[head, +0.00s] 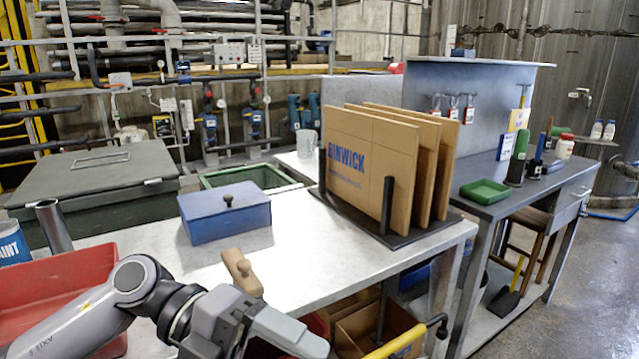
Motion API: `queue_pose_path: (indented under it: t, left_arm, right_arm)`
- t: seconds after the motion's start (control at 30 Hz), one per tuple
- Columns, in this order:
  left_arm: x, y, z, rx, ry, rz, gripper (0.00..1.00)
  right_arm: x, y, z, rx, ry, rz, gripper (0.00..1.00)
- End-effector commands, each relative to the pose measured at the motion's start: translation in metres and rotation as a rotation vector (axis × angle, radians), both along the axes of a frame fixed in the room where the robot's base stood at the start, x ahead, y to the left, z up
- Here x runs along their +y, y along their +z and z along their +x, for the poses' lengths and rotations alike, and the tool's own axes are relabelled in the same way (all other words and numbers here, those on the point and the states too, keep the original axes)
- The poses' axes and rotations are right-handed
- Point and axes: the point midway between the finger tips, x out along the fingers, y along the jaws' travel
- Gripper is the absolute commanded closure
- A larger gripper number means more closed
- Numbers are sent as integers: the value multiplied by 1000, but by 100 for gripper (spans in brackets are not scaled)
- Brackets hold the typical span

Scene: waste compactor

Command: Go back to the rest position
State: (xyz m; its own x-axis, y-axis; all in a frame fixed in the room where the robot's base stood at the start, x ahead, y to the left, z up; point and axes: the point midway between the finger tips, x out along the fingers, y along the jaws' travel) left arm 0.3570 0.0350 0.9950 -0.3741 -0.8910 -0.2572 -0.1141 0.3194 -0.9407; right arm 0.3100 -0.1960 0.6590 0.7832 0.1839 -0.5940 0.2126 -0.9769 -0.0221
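My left arm comes in from the lower left, and my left gripper (262,332) is low in the picture in front of the white table (320,245). Its fingertips are not clearly seen, so I cannot tell whether it is open or shut. A tan wooden-looking piece (242,272) shows just above the gripper; I cannot tell whether it is held or lies behind it. My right gripper is not in view.
On the table stand a blue lidded box (226,212), a rack with upright cardboard sheets (372,165) and a red tray (60,290). A yellow bar with a black handle (400,340) is at the bottom. A grey workbench (480,208) stands right; the floor (580,290) beyond is clear.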

Motion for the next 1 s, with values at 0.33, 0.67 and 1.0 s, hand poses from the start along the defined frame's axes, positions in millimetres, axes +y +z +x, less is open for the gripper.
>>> queue_pose_path:
  t: [0.33, 0.67, 1.0]
  left_arm:
    - [-17, 38, 31, 367, 368, -577, 12]
    - [40, -21, 85, 766, 970, -823, 12]
    - [124, -179, 48, 1213, 1668, -670, 12]
  right_arm:
    - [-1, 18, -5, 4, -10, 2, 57]
    - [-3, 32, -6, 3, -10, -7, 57]
    - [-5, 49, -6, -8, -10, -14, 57]
